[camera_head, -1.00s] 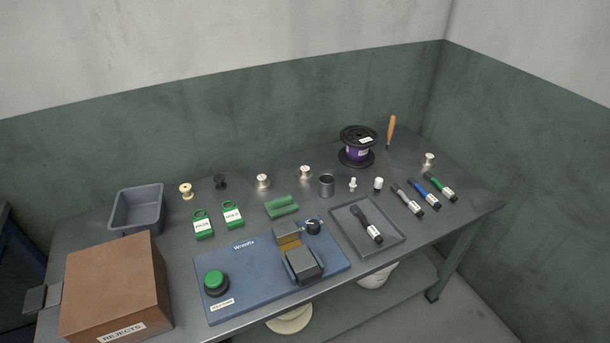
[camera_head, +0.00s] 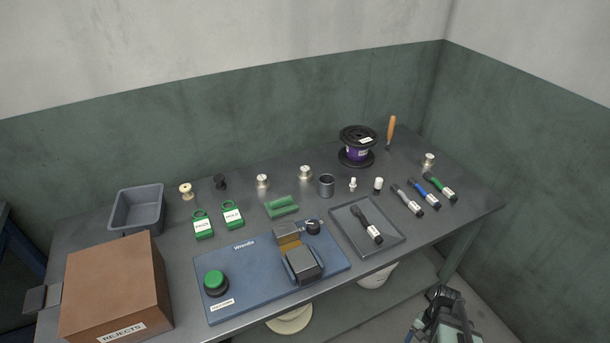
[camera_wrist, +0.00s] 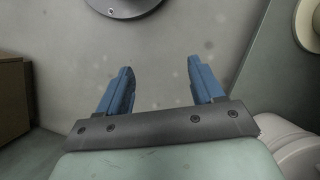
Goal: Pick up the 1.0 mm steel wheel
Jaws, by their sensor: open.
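Several small silver metal wheels or spools stand on the bench in the head view: one left of centre (camera_head: 263,181), one beside it (camera_head: 305,173) and one at the far right (camera_head: 429,160). Their size markings are too small to read, so I cannot tell which is the 1.0 mm steel wheel. My gripper (camera_wrist: 160,75) shows in the wrist view with its two blue fingers apart and nothing between them. My arm (camera_head: 445,318) shows at the bottom right of the head view, off the bench's front edge and far from the wheels.
A brass-coloured spool (camera_head: 186,191), black spool (camera_head: 220,182), grey cup (camera_head: 326,186) and large purple-wound reel (camera_head: 357,147) stand nearby. A blue fixture (camera_head: 250,263), grey tray (camera_head: 392,250) and brown rejects box (camera_head: 115,285) occupy the front.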

